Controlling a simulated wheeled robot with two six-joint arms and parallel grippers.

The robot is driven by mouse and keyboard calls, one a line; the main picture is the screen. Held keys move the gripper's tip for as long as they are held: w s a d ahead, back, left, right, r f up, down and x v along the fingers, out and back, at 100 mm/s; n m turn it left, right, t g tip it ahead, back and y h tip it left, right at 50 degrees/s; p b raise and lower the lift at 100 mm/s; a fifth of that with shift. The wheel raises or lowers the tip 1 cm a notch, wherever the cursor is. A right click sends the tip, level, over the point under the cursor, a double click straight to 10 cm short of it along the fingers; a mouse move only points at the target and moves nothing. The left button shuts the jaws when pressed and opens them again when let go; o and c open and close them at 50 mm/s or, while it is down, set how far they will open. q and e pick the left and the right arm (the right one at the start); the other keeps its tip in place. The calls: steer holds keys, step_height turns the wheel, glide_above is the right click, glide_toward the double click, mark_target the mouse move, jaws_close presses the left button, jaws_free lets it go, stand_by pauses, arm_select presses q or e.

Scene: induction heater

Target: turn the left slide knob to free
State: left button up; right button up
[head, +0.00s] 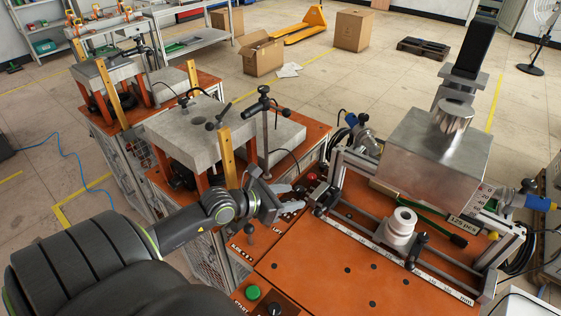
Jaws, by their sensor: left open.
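My left gripper (289,198) reaches in from the left with its two grey fingers apart and nothing visible between them. It is over the labelled orange panel (262,240) beside the slide frame. A small black knob (250,229) shows just below the gripper. Another black knob (319,210) is at the left end of the slide rails, a little right of the fingertips. A black clamp handle (421,238) sits beside the white cylinder on the rails. I cannot tell for certain which is the left slide knob, nor its setting. My right gripper is out of view.
The white cylinder (401,226) stands between the rails. A large metal block (432,152) is behind it. A red button (311,177) is near the fingertips. A green button (253,293) is at the front. The orange tabletop (330,265) is clear in front.

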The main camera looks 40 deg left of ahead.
arm_select(q)
steer(key=shift+v, duration=1.2)
